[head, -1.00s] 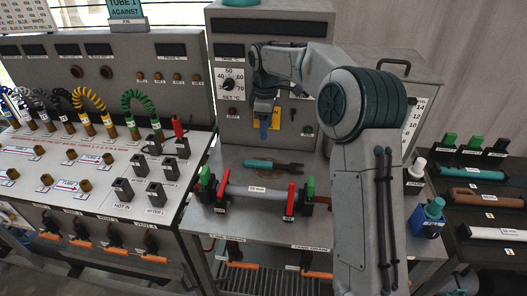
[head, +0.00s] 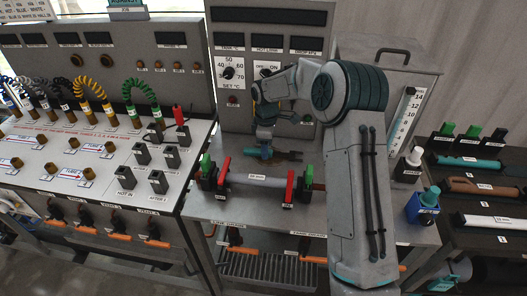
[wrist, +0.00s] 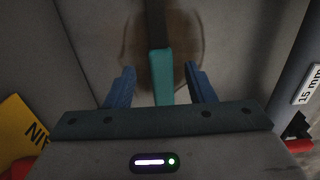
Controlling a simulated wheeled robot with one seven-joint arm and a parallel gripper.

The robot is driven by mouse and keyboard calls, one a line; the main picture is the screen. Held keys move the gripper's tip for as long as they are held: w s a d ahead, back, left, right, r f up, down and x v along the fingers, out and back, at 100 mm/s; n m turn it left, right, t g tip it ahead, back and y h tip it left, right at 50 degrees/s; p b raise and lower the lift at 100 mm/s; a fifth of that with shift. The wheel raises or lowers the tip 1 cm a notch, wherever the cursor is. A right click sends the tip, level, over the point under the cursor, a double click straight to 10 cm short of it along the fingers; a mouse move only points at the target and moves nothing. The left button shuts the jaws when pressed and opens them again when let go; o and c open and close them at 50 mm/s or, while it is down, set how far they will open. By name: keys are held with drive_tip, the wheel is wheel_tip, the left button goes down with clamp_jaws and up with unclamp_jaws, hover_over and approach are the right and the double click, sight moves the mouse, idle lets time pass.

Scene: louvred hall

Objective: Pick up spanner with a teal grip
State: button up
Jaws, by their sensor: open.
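The spanner (head: 288,156) lies on the grey bench top behind the clamped tube, its dark jaw end pointing right. In the head view my gripper hangs over its grip and hides part of it. In the wrist view the teal grip (wrist: 161,72) runs between the two blue fingers of my gripper (wrist: 160,88), with a gap on each side. The fingers are open and hold nothing. Whether the fingertips are level with the grip or just above it, I cannot tell.
A tube (head: 258,180) labelled 15 mm lies between red and green clamps in front of the spanner. The control cabinet (head: 225,115) stands close behind. A tube rack (head: 485,185) is at the right. A yellow label (wrist: 25,128) shows in the wrist view.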

drive_tip(key=shift+f, duration=0.45)
drive_tip(key=shift+c, duration=0.3)
clamp_jaws()
drive_tip(key=shift+r, duration=0.1)
